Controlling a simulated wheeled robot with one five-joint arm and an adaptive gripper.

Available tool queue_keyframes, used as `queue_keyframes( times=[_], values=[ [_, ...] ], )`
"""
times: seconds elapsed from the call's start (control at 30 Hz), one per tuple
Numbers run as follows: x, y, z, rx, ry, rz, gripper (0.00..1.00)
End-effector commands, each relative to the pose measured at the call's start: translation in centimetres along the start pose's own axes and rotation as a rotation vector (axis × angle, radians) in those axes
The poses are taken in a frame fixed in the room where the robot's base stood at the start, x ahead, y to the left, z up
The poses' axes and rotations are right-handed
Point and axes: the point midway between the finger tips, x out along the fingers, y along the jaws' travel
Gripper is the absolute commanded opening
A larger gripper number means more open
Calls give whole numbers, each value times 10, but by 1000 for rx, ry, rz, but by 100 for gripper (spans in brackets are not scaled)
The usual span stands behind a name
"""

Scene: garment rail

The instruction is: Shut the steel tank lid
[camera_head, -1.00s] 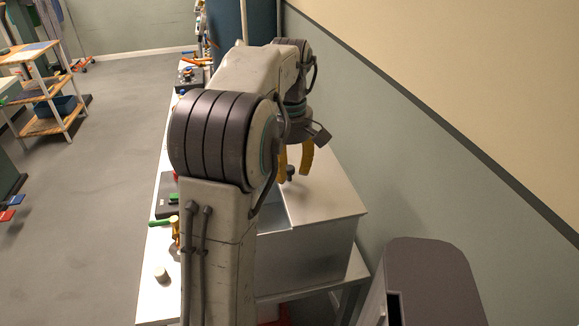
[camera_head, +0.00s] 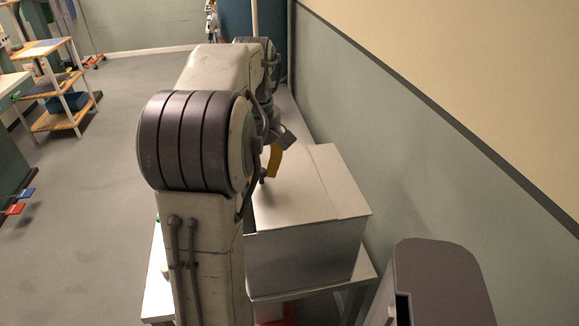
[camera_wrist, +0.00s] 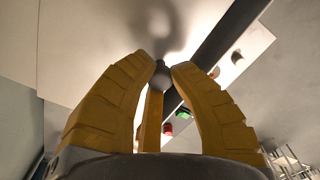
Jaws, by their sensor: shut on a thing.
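The steel tank (camera_head: 305,260) is a grey metal box on a white table in the head view. Its flat lid (camera_head: 300,195) lies over most of the top, with a step along its right side. A small dark knob (camera_head: 263,174) stands on the lid towards its left. My gripper (camera_head: 267,170) has its yellow fingers at this knob; my arm partly hides them. In the wrist view, the fingers of my gripper (camera_wrist: 162,68) are closed around the knob (camera_wrist: 161,77). The lid's left edge is hidden behind my arm.
The white table (camera_head: 158,285) shows left of my arm, mostly hidden. A wall (camera_head: 400,150) runs close along the right. A dark grey bin-like object (camera_head: 435,270) stands at the front right. A shelf cart (camera_head: 65,100) stands far left, with open floor (camera_head: 95,220) between.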

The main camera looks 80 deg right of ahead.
Motion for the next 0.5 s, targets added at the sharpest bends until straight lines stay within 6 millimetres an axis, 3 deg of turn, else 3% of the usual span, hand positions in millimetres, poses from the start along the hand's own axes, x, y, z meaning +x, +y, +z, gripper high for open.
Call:
queue_keyframes(
  times=[0.2, 0.5],
  values=[
    [2, -30, -30, -3, -3, -4, 0],
    [3, -39, -37, 1, -4, -5, 0]
  ],
)
